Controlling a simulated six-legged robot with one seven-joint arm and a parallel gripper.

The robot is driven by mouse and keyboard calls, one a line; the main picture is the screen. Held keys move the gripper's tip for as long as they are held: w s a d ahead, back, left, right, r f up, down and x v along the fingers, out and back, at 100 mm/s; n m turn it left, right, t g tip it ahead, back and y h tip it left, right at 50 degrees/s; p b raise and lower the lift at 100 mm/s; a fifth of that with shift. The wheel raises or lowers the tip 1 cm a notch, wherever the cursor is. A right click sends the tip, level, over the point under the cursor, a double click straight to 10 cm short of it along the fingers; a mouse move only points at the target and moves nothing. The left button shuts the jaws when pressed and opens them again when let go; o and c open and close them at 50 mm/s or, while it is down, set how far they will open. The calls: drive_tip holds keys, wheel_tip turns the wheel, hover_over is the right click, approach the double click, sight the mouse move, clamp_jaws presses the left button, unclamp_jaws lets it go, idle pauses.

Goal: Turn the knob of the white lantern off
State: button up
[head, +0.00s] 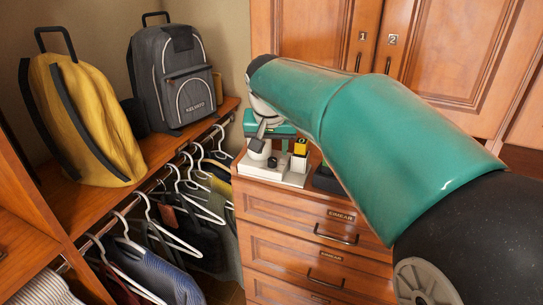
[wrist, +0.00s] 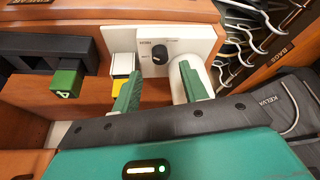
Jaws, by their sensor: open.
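In the wrist view, a white panel (wrist: 185,42) carries a round black knob (wrist: 160,53) with a light mark on it. I take this panel as part of the white lantern. A rounded white part (wrist: 198,75) rises beside it, partly hidden behind my right finger. My gripper (wrist: 160,72) has its two green fingers spread apart, with nothing held between them. The knob shows just beyond the gap, and I cannot tell how far away it is. In the head view, the white base (head: 287,178) stands on the drawer cabinet, below my gripper's teal body (head: 270,129).
A yellow-and-white block (wrist: 122,64) stands close beside the panel. A dark holder with a green cube (wrist: 67,78) is further left. In the head view, hangers (head: 180,185), a yellow bag (head: 85,120) and a grey backpack (head: 175,80) are at the left.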

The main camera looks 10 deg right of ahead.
sight(272, 160)
drive_tip(key=x, duration=0.4)
drive_tip(key=shift+w+f, duration=0.15)
drive_tip(key=shift+f, duration=0.15)
clamp_jaws()
